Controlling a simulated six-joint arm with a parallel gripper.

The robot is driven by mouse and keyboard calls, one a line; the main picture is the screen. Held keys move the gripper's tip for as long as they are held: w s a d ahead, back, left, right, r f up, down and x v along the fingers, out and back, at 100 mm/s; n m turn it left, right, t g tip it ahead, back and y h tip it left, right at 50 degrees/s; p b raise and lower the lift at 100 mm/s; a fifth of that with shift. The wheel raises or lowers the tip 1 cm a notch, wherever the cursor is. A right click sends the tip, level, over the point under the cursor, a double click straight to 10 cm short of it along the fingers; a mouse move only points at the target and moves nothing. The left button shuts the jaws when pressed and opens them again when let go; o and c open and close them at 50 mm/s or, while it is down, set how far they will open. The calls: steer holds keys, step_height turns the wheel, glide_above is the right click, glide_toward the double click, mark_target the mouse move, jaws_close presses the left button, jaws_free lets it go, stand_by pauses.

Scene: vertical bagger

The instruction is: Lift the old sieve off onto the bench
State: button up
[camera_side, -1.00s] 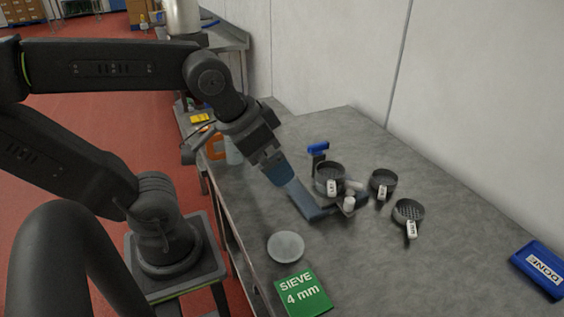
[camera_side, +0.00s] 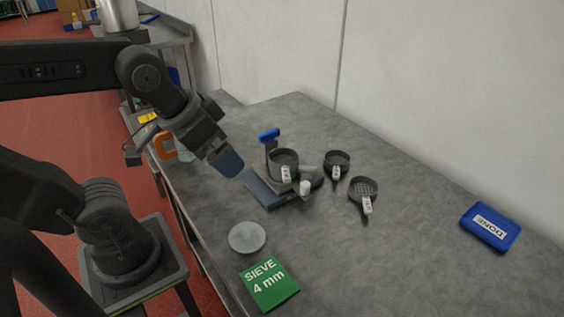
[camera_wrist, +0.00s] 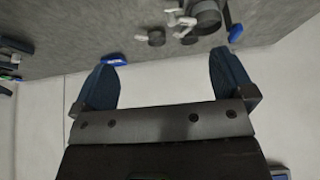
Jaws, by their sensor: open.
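A dark round sieve (camera_side: 285,161) with a white-tagged handle sits on the blue-grey stand (camera_side: 262,189) on the bench. A blue-topped upright (camera_side: 269,135) rises behind it. I take this mounted sieve for the old one; its tag is too small to read. Two more dark sieves with white tags, a small one (camera_side: 337,162) and a perforated one (camera_side: 364,188), lie to its right. My gripper (camera_side: 229,164) is open and empty, above and left of the stand, apart from the sieve. In the wrist view its blue fingers (camera_wrist: 167,60) are spread, with sieves beyond at the top.
A green "SIEVE 4 mm" card (camera_side: 268,283) and a pale round disc (camera_side: 247,237) lie at the bench's near left. A blue "DONE" block (camera_side: 490,227) lies far right. The bench between the sieves and block is clear. A wall runs behind the bench.

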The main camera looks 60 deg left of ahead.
stand_by(0.4)
steer(key=m+g, duration=0.6)
steer(key=m, duration=1.1)
glide_above(283, 162)
step_height(283, 162, down, 5)
step_height(283, 162, down, 13)
steer(key=shift+f, duration=0.1)
steer(key=shift+c, duration=0.5)
steer(key=c, duration=0.7)
